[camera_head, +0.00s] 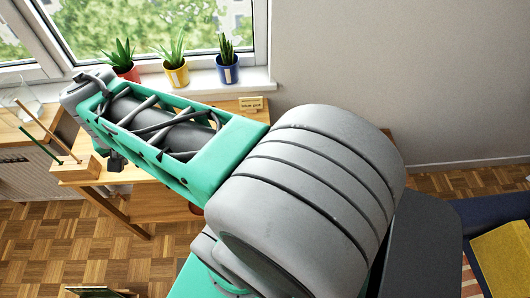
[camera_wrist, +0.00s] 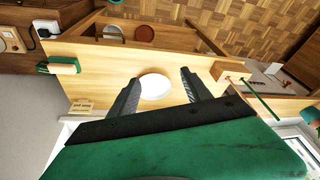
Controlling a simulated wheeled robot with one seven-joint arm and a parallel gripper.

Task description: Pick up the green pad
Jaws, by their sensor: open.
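A small dark green block with a paler edge, which looks like the green pad (camera_wrist: 64,65), lies near the left edge of the wooden table (camera_wrist: 90,50) in the wrist view. My gripper (camera_wrist: 160,75) is open and empty, its two dark fingers apart above the table. A white round dish (camera_wrist: 155,86) shows between the fingers, below them; I cannot tell the gap in height. The pad is to the left of both fingers, clear of them. In the head view my arm covers much of the table, and I cannot see the pad there.
A small card (camera_wrist: 82,106) stands near the pad. A wooden block with upright sticks (camera_head: 75,168) stands at the table's other end. Potted plants (camera_head: 175,74) line the windowsill.

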